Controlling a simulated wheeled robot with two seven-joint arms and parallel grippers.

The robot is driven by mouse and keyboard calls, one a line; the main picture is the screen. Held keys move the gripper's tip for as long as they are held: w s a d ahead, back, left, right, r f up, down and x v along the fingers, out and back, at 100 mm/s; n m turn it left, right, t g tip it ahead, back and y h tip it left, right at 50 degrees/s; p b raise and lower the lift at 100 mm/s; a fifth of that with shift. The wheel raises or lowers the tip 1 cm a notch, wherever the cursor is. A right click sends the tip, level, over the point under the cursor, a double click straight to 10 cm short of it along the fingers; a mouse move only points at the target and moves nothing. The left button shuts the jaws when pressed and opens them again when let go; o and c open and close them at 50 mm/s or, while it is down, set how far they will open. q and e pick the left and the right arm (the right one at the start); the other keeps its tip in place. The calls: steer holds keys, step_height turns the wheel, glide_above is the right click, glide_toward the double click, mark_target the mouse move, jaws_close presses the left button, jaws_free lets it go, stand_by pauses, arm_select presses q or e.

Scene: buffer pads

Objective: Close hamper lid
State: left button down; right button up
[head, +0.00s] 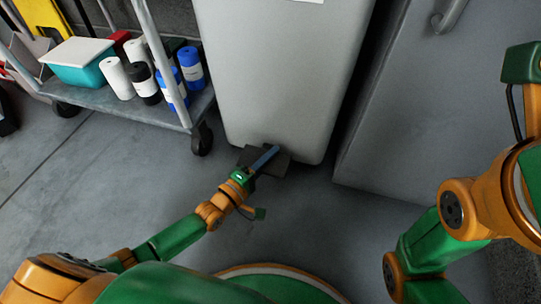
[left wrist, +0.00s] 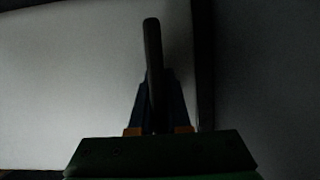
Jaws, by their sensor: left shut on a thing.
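A tall light grey bin (head: 285,70), likely the hamper, stands in front of me in the head view; its top and lid are out of the frame. A dark flat piece like a pedal (head: 276,168) juts out at its bottom edge. My left gripper (head: 264,157) is low at this bottom edge, over the dark piece. In the left wrist view, the left gripper (left wrist: 157,105) is shut on a dark upright bar (left wrist: 153,60), with the pale bin wall (left wrist: 75,70) behind. I cannot tell whether the bar is part of the pedal.
A wheeled cart (head: 188,112) at the left carries a teal box (head: 82,68) and several rolls (head: 116,78). A grey cabinet (head: 430,110) with a handle (head: 450,17) stands to the right of the bin. The concrete floor (head: 90,190) at the left is clear.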

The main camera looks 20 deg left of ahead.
arm_select(q)
steer(key=shift+f+b, duration=0.3)
steer(key=shift+m+t, duration=0.3)
steer(key=shift+t, duration=0.3)
steer(key=shift+h, duration=0.4)
steer(key=c, duration=0.9)
jaws_free()
steer(key=p+v, duration=0.2)
steer(key=v, duration=0.4)
steer(key=shift+s+a+r+p, duration=0.1)
steer(key=shift+s+r+p, duration=0.1)
steer(key=shift+p, duration=0.15)
steer(key=shift+s+a+f, duration=0.15)
steer(key=shift+s+f, duration=0.05)
steer(key=shift+s, duration=0.15)
